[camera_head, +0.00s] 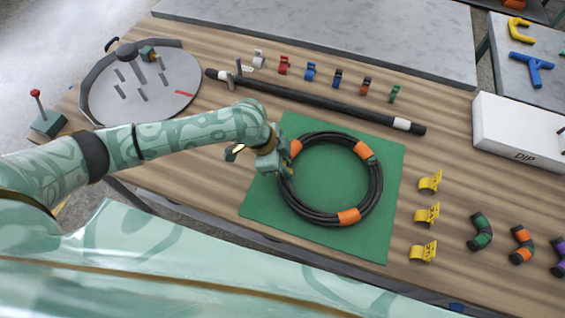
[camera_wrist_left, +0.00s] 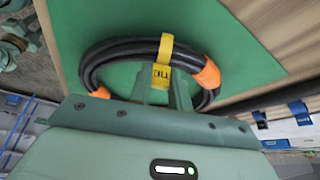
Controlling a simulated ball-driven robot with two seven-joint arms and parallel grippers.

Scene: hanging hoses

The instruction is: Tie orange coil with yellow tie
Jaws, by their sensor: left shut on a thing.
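The orange coil (camera_head: 376,195), a ring of black hose with orange bands, lies flat on a green mat (camera_head: 375,242). My left gripper (camera_head: 285,170) is at the coil's left side. In the left wrist view, the gripper (camera_wrist_left: 162,92) is shut on a yellow tie (camera_wrist_left: 165,48), which lies across the coil (camera_wrist_left: 118,50) between two orange bands. I cannot tell whether the tie is closed around the hose; its underside is hidden. Three more yellow ties (camera_head: 427,214) stand in a column right of the mat. My right gripper is not in view.
A black rod (camera_head: 320,102) and a row of small coloured clips (camera_head: 310,71) lie behind the mat. A round grey board (camera_head: 140,95) is at the left. A white DIP box (camera_head: 520,130) and short hose pieces (camera_head: 480,232) are at the right.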

